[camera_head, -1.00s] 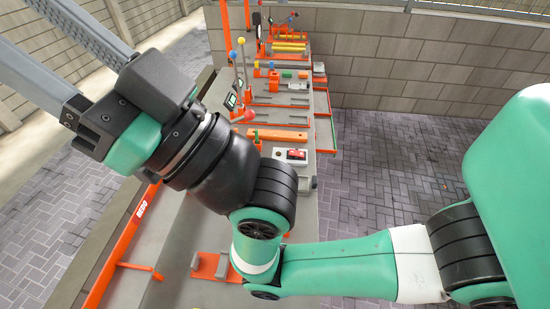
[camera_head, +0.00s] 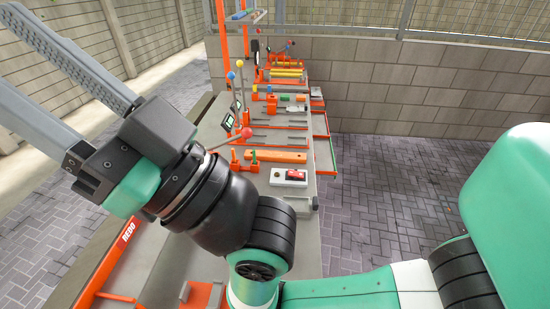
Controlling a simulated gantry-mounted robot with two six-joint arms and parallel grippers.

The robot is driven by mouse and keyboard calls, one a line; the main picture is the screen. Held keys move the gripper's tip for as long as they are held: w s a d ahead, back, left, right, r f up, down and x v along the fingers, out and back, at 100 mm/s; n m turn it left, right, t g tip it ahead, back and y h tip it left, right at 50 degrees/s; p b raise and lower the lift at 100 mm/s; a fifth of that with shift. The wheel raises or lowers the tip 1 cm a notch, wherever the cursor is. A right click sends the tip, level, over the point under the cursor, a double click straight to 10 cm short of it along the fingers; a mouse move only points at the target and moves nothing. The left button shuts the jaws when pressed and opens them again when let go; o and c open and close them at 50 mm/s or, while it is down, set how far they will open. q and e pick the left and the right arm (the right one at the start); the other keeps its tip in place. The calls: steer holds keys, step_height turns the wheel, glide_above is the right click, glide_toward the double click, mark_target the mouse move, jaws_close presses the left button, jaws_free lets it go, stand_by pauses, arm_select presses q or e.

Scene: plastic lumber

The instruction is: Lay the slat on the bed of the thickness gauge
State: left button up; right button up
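One of my arms comes in from the right, and its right gripper (camera_head: 55,88) points to the upper left, off the bench. Its two long grey fingers stand apart with nothing visible between them; the tips are cut off by the frame. My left gripper is not in view. An orange slat-like bar (camera_head: 277,156) lies across the bench, with a small green piece at its left end. In front of it is a pale grey block with a red and black part (camera_head: 292,177). I cannot tell for sure which items are the slat and the thickness gauge.
The long grey bench (camera_head: 186,252) carries dark bars, orange holders and yellow rods (camera_head: 287,73) farther back. A red ball (camera_head: 247,132) and upright rods with blue and yellow balls stand at its left. Paving lies right of the bench, with a block wall behind.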

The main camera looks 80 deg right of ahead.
stand_by(0.4)
steer(key=o, duration=0.7)
steer(key=shift+c, duration=0.2)
